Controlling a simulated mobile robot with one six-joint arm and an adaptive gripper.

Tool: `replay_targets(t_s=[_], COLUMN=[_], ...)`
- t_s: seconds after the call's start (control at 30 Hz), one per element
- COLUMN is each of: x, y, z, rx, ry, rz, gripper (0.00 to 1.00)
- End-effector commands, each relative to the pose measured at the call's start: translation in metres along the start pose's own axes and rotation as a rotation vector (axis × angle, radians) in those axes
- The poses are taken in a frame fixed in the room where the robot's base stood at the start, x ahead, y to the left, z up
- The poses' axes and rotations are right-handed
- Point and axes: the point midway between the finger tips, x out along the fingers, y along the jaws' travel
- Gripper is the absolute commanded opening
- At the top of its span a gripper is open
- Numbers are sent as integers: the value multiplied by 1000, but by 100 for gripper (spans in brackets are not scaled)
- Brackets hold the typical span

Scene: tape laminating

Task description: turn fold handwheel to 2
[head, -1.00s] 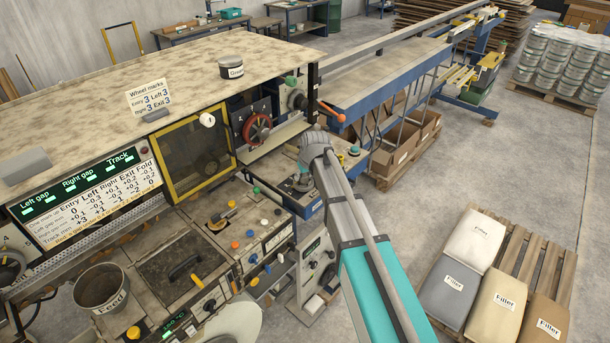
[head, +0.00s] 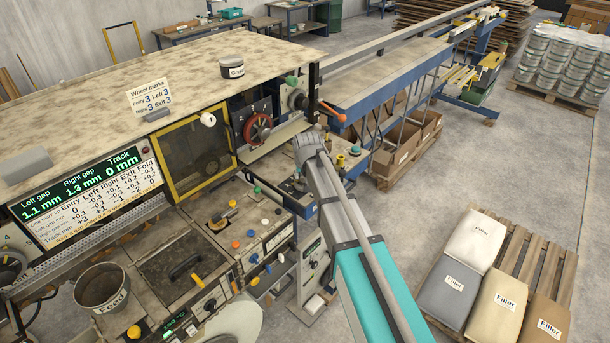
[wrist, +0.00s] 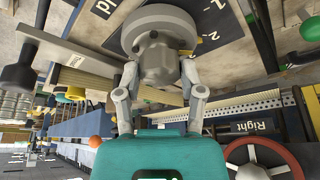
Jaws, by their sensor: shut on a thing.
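In the wrist view a grey round handwheel (wrist: 155,22) with a thick hub stands on a black dial plate (wrist: 212,22). In the head view my arm's wrist (head: 312,150) is at the machine's right end, and the gripper's fingers and this handwheel are hidden.
A red handwheel (head: 257,128) sits on the machine front; a red wheel near a "Right" label (wrist: 262,160) shows in the wrist view. The lit display (head: 80,190) reads left gap 1.1, right gap 1.3, track 0 mm. An orange-knobbed lever (head: 333,112) is close by.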

Motion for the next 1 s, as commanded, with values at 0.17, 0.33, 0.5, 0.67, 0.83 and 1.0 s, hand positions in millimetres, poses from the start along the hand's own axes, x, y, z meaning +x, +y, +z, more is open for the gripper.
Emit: replay_targets(t_s=[0.17, 0.33, 0.5, 0.67, 0.83, 1.0], x=[0, 0, 0, 0, 0, 0], y=[0, 0, 0, 0, 0, 0], z=[1, 1, 0, 0, 0, 0], rx=[0, 0, -1, -1, -1, -1], ry=[-3, -2, -1, -1, -1, -1], rz=[-2, -1, -1, -1, 0, 0], gripper=[75, 85, 85, 85, 85, 85])
